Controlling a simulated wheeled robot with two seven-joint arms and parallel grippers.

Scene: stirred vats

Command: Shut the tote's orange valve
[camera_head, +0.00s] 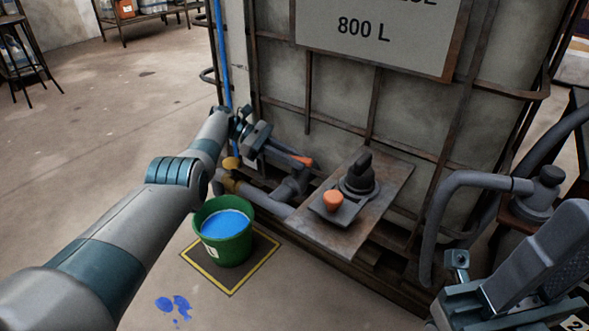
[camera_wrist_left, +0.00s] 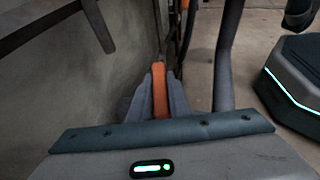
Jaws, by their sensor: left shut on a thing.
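The tote (camera_head: 400,110) is a large pale tank in a rusty cage, marked 800 L. Its orange valve handle (camera_head: 303,160) shows just past the fingers of my left gripper (camera_head: 284,152), low at the tote's front. In the left wrist view the orange handle (camera_wrist_left: 159,88) stands between the two grey fingers (camera_wrist_left: 158,98), which are shut on it. The valve body is mostly hidden behind my left arm and hand. Part of my right arm and hand (camera_head: 520,275) shows at the lower right; its fingertips cannot be made out.
A green bucket (camera_head: 234,248) of blue liquid stands on a yellow-edged mat (camera_head: 262,262) below the outlet. A rusty plate (camera_head: 385,190) bears a dark knob (camera_head: 359,175) and an orange button (camera_head: 332,201). A grey hose (camera_head: 436,215) curves at right. Blue spills (camera_head: 174,305) mark the floor.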

